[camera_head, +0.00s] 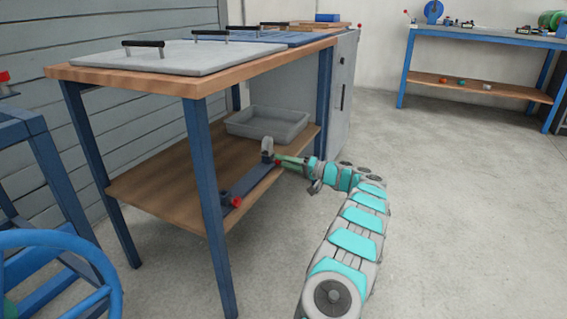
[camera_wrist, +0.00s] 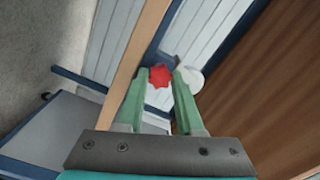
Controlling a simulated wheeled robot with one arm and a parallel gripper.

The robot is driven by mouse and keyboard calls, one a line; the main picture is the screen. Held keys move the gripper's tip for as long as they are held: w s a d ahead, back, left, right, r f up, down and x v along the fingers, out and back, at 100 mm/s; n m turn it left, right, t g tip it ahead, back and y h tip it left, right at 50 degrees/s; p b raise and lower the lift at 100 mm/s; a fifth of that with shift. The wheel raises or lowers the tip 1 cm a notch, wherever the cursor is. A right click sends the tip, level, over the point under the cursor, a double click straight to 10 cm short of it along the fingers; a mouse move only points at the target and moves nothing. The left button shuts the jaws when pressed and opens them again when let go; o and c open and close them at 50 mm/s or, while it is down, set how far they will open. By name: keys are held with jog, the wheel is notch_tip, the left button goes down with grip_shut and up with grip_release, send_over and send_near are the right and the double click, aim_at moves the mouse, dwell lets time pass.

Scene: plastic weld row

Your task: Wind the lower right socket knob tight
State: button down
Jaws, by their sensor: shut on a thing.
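A dark fixture bar (camera_head: 248,184) lies along the front edge of the lower shelf in the head view. A red knob (camera_head: 236,202) is at its near end and another shows at its far right end, beside a grey upright socket piece (camera_head: 267,148). My gripper (camera_head: 279,159) reaches in from the right to this far end. In the wrist view the lobed red knob (camera_wrist: 159,77) sits between the tips of my green fingers, and my gripper (camera_wrist: 160,88) is shut on it. A pale rounded piece (camera_wrist: 191,78) shows just behind the right finger.
A grey tray (camera_head: 268,122) stands farther back on the wooden lower shelf (camera_head: 160,185). The blue table leg (camera_head: 209,180) and the tabletop (camera_head: 190,85) bound the shelf. Another bench (camera_head: 480,40) stands at the back right. The floor right of my arm is clear.

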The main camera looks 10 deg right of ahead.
jog(key=n, duration=0.4)
jog(key=shift+a+f, duration=0.1)
jog(key=shift+f, duration=0.1)
jog(key=shift+r+n, duration=0.1)
jog(key=shift+n, duration=2)
jog(key=c, duration=0.6)
grip_release()
jog(key=shift+o, duration=0.2)
jog(key=v, duration=0.7)
jog(key=shift+s+d+p, duration=0.25)
jog(key=shift+d+p, duration=0.05)
